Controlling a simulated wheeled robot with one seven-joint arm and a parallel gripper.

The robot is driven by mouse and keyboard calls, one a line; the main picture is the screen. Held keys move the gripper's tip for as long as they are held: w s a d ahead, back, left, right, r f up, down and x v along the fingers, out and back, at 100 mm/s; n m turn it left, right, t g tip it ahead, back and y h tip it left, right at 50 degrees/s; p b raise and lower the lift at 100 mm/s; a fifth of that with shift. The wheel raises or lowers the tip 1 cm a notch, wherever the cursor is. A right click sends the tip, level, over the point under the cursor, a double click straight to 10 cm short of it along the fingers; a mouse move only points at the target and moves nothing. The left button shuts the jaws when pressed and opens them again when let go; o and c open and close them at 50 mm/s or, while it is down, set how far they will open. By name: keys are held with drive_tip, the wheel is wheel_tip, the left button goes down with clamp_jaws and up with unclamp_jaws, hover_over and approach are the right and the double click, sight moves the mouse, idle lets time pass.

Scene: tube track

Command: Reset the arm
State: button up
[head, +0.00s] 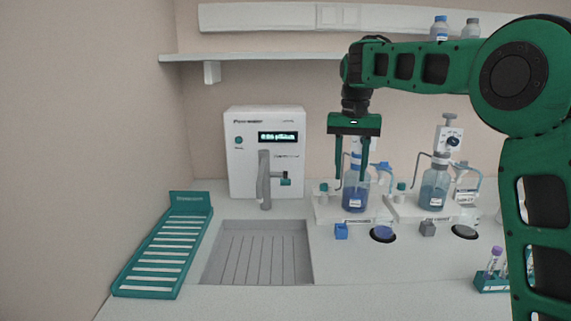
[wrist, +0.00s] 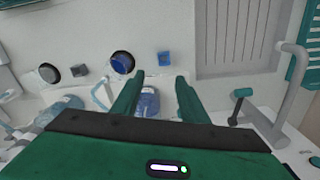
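My green arm reaches in from the right in the head view. My gripper (head: 352,180) points down in front of the left blue-liquid dispenser bottle (head: 355,198). Its two fingers are apart, with nothing seen held between them. In the wrist view the open gripper (wrist: 158,82) shows both fingertips apart, with a blue bottle (wrist: 147,102) visible beyond and between them. I cannot tell the exact gap between the fingers and the bottle.
A second dispenser bottle (head: 434,192) stands to the right. A white water unit (head: 265,150) with a tap stands behind the sink (head: 258,252). A teal rack (head: 165,250) is at left, a tube rack (head: 491,282) at right. A shelf (head: 270,55) runs above.

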drive_tip(key=s+d+f+m, duration=0.2)
drive_tip(key=s+d+f, duration=0.1)
drive_tip(key=s+d, duration=1.55)
drive_tip(key=s+d+f, duration=0.1)
drive_tip(key=s+f, duration=0.3)
drive_tip(key=s, duration=0.4)
drive_tip(key=s+d+f, duration=0.2)
drive_tip(key=s+f, duration=0.2)
drive_tip(key=s, duration=0.3)
drive_tip(key=s+d+f+m, duration=0.1)
drive_tip(key=s+f, duration=0.3)
drive_tip(key=s, duration=0.4)
drive_tip(key=shift+s+d, duration=0.35)
drive_tip(key=shift+d, duration=0.1)
drive_tip(key=shift+w+f, duration=0.25)
drive_tip(key=shift+w, duration=0.4)
